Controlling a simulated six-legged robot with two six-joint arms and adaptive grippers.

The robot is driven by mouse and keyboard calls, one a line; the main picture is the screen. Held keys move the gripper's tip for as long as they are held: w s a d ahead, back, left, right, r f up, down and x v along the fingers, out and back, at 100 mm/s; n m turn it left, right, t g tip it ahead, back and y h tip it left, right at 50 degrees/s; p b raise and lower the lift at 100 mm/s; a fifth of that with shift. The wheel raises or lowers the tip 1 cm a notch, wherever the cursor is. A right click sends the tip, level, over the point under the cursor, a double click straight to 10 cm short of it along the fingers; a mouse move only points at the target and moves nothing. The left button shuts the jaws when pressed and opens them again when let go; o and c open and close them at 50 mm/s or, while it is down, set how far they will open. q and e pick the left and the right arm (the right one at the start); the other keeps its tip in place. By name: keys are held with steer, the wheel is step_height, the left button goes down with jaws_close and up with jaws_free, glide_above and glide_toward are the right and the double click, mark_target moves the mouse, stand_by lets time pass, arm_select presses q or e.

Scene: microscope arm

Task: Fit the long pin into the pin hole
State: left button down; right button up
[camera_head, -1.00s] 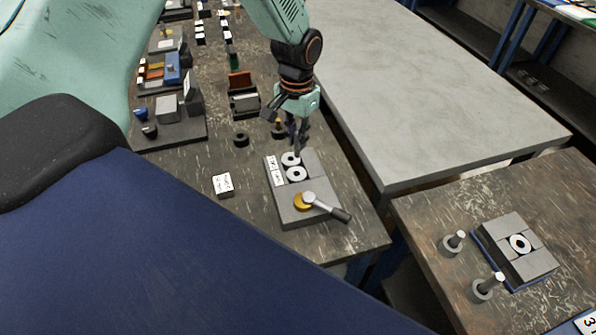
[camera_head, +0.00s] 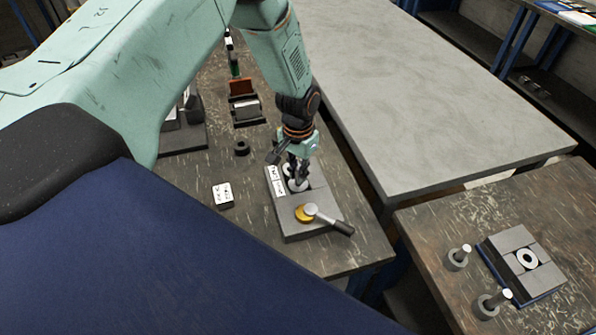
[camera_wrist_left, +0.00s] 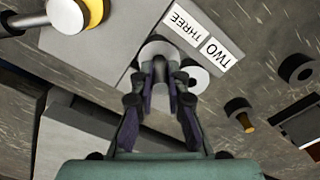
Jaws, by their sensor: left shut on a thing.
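My left gripper (camera_head: 298,176) is shut on a slim grey piece, seemingly the long pin, mostly hidden between the fingers. The fingertips are over the grey fixture block (camera_head: 286,211), at its white rings. In the left wrist view the fingertips (camera_wrist_left: 160,72) overlap the ring (camera_wrist_left: 156,47) beside the label THREE (camera_wrist_left: 187,25). The other ring (camera_wrist_left: 200,79) is beside the label TWO (camera_wrist_left: 217,53). The pin's lower end and the ring's hole are hidden, so I cannot tell whether the pin is inside. My right gripper is not in view.
A lever with a yellow disc (camera_head: 303,213) and dark handle sits on the block's near end. A white labelled cube (camera_head: 223,195) and a black ring (camera_head: 241,148) stand left of it. A gap separates this bench from the right-hand table (camera_head: 440,217).

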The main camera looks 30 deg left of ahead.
arm_select(q)
steer(key=shift+d, duration=0.2)
steer(key=shift+s+a, duration=0.1)
steer(key=shift+a, duration=0.05)
steer(key=c, duration=1.8)
jaws_free()
steer(key=shift+f, duration=0.2)
steer(key=o, duration=0.3)
steer(key=shift+o, duration=0.8)
steer(key=shift+r, duration=0.1)
